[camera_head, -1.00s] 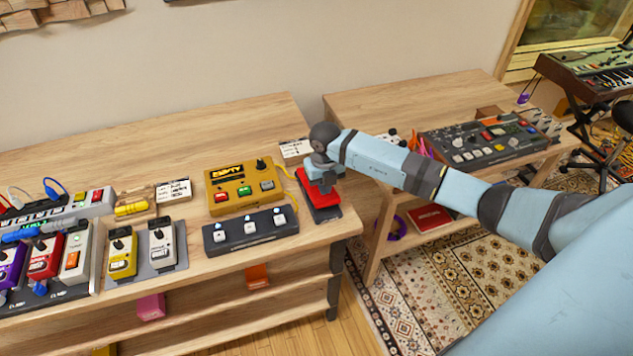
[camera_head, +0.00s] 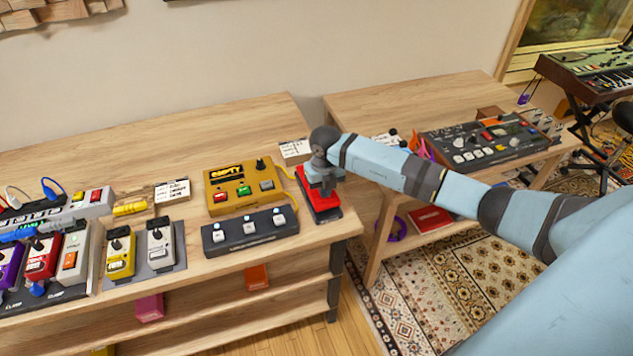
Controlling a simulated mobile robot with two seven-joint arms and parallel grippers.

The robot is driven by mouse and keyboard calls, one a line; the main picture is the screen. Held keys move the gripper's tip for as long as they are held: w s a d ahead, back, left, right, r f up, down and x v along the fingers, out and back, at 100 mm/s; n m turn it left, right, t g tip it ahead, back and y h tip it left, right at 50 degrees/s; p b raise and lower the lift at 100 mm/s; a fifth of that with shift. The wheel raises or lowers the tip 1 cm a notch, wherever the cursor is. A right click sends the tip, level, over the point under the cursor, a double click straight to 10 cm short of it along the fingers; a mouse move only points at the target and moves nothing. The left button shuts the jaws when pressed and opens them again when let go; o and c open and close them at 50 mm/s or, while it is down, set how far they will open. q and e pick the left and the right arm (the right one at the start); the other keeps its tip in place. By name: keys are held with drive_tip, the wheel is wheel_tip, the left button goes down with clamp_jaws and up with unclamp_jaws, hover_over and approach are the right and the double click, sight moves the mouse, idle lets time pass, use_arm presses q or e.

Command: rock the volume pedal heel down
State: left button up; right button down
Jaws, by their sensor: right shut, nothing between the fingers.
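The volume pedal (camera_head: 322,210) is a red and black pedal on the right end of the left bench. My right arm comes in from the right, and its gripper (camera_head: 322,188) points down over the pedal. The gripper is shut with nothing in it. Its wrist and fingers hide the far part of the pedal, so I cannot tell whether the fingertips touch it or how the treadle is tilted. My left gripper is not in view.
A yellow pedal (camera_head: 240,187) and a black three-switch pedal (camera_head: 250,231) stand just left of the volume pedal. A small card (camera_head: 294,149) is behind it. More pedals (camera_head: 160,246) stand farther left. A second bench (camera_head: 385,103) holds a black mixer-like unit (camera_head: 490,140).

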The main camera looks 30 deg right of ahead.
drive_tip(key=shift+f+b, duration=0.3)
drive_tip(key=shift+f, duration=0.2)
drive_tip(key=shift+r, duration=0.1)
drive_tip(key=shift+r+p, duration=2.45)
drive_tip(key=shift+r, duration=1)
